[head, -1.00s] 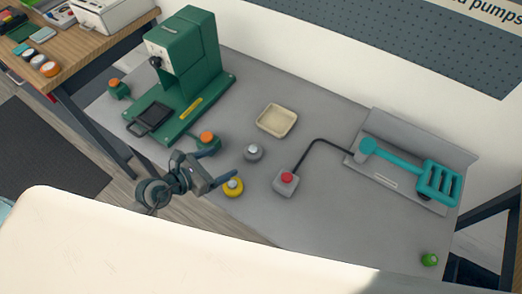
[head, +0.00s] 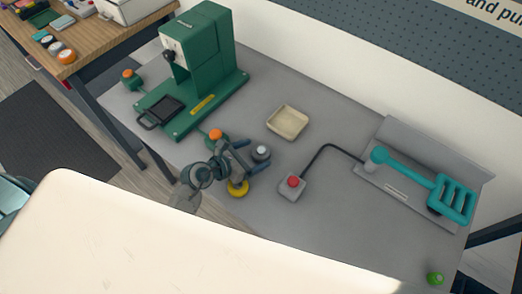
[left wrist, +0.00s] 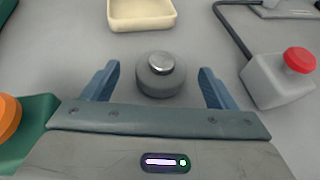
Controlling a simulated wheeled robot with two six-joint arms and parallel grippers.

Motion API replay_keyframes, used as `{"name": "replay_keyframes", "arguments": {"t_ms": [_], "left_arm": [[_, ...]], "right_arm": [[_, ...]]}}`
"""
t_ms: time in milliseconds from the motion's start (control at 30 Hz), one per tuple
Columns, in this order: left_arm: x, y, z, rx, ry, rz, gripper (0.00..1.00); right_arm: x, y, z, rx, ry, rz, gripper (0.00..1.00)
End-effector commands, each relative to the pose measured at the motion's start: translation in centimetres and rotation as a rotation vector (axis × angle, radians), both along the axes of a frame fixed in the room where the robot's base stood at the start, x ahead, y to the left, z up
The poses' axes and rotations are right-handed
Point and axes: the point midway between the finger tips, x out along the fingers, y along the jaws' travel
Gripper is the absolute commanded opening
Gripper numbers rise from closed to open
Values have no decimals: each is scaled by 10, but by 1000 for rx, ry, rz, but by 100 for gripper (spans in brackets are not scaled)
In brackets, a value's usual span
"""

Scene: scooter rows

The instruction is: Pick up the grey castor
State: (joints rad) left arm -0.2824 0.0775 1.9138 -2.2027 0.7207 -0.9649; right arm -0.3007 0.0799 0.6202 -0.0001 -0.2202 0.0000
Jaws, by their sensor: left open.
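The grey castor (head: 261,153) is a small round grey piece with a shiny metal top, standing on the grey bench. It also shows in the left wrist view (left wrist: 161,75), centred ahead of and between the two blue fingers. My left gripper (head: 246,156) is open and empty, with its fingertips close to the castor on either side; in the left wrist view the gripper (left wrist: 158,80) shows both fingers apart. I cannot tell whether either finger touches it. My right gripper is not in view.
A yellow castor (head: 238,188) stands just below my left gripper. A cream tray (head: 288,122) lies behind the castor. A grey box with a red button (head: 292,185) stands to the right, and a green press (head: 200,70) with an orange button (head: 215,135) to the left.

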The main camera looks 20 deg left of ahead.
Motion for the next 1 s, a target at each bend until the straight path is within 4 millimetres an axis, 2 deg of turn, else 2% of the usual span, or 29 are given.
{"name": "replay_keyframes", "arguments": {"t_ms": [33, 200, 467, 733, 1000], "left_arm": [[8, -7, 5, -5, 0, 2, 80], [22, -16, -7, -2, 1, 0, 80], [24, -18, -9, 0, 0, -1, 80], [24, -18, -9, 0, 0, 0, 29], [24, -18, -6, 0, -1, 0, 28]], "right_arm": [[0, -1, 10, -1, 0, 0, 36], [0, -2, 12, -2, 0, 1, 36], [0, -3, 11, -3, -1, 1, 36], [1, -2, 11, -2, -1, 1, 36], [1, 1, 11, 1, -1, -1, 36]]}}
